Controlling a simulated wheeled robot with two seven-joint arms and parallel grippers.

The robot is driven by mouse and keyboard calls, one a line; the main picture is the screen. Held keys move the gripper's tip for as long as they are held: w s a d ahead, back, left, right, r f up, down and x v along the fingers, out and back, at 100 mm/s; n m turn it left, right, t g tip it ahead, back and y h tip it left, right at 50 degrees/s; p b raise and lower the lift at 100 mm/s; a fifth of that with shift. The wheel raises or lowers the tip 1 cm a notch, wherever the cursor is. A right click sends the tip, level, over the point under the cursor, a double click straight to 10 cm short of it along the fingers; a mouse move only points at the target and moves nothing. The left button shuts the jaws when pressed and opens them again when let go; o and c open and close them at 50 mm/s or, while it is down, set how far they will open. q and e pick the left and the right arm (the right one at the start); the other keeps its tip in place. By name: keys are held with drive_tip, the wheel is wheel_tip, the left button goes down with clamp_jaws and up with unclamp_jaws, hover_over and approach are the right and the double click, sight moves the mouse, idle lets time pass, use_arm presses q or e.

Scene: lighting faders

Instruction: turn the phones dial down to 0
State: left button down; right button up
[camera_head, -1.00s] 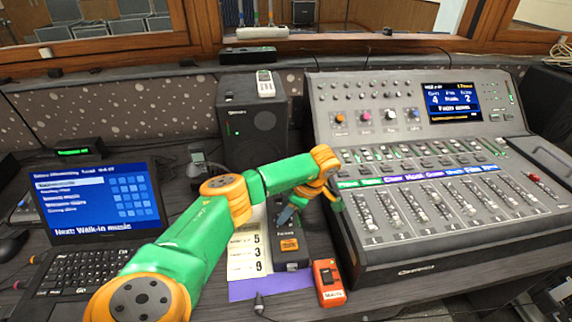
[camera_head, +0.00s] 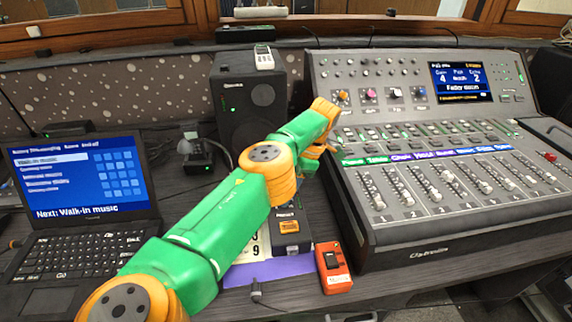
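No label I can read with certainty marks a phones dial. A row of coloured knobs stands at the upper left of the mixing console: orange (camera_head: 342,97), pink (camera_head: 371,94), white (camera_head: 396,93) and blue (camera_head: 421,93). A small black box with an orange display (camera_head: 290,227) sits on the desk left of the console; my arm covers its upper part. My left arm, green and orange, reaches in from the lower left. Its wrist is beside the console's left edge, near the orange knob. Its fingers are hidden, so their opening does not show. My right gripper is out of view.
The mixing console (camera_head: 440,212) has several faders and a lit screen (camera_head: 462,82). A black speaker (camera_head: 247,100) stands behind my arm. A laptop (camera_head: 85,182) is at left. An orange device (camera_head: 333,268) lies on a purple sheet's right (camera_head: 268,270), near the desk front.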

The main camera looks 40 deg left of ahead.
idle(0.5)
use_arm(q)
drive_tip(key=c, duration=0.6)
unclamp_jaws()
drive_tip(key=shift+s+r, duration=0.1)
drive_tip(key=shift+s, duration=0.05)
drive_tip(key=p+v, duration=0.6)
drive_tip(key=p, duration=0.2)
drive_tip(key=shift+r, duration=0.45)
drive_tip(key=shift+w+p, duration=0.3)
drive_tip(key=shift+p, duration=0.1)
drive_tip(key=shift+s+d, duration=0.1)
